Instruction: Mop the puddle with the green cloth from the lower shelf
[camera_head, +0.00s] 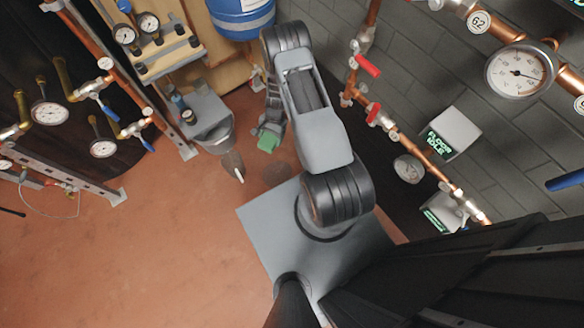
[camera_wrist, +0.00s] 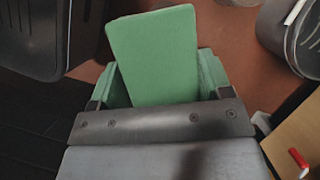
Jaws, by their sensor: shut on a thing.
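The green cloth (camera_head: 269,141) is in my gripper, in front of the blue drum. In the wrist view the cloth (camera_wrist: 155,55) looks like a folded green block held between the jaws. My gripper (camera_wrist: 158,95) is shut on it; its fingertips are partly hidden by the cloth. In the head view my gripper (camera_head: 271,126) hangs over the floor, partly covered by my arm. A dark, roundish patch (camera_head: 276,173) shows on the red floor just below the cloth, beside my base; it may be the puddle. I cannot tell whether the cloth touches the floor.
A blue drum (camera_head: 240,16) stands at the back. Copper pipes with red valves (camera_head: 369,66) run along the right wall. The floor at lower left is clear.

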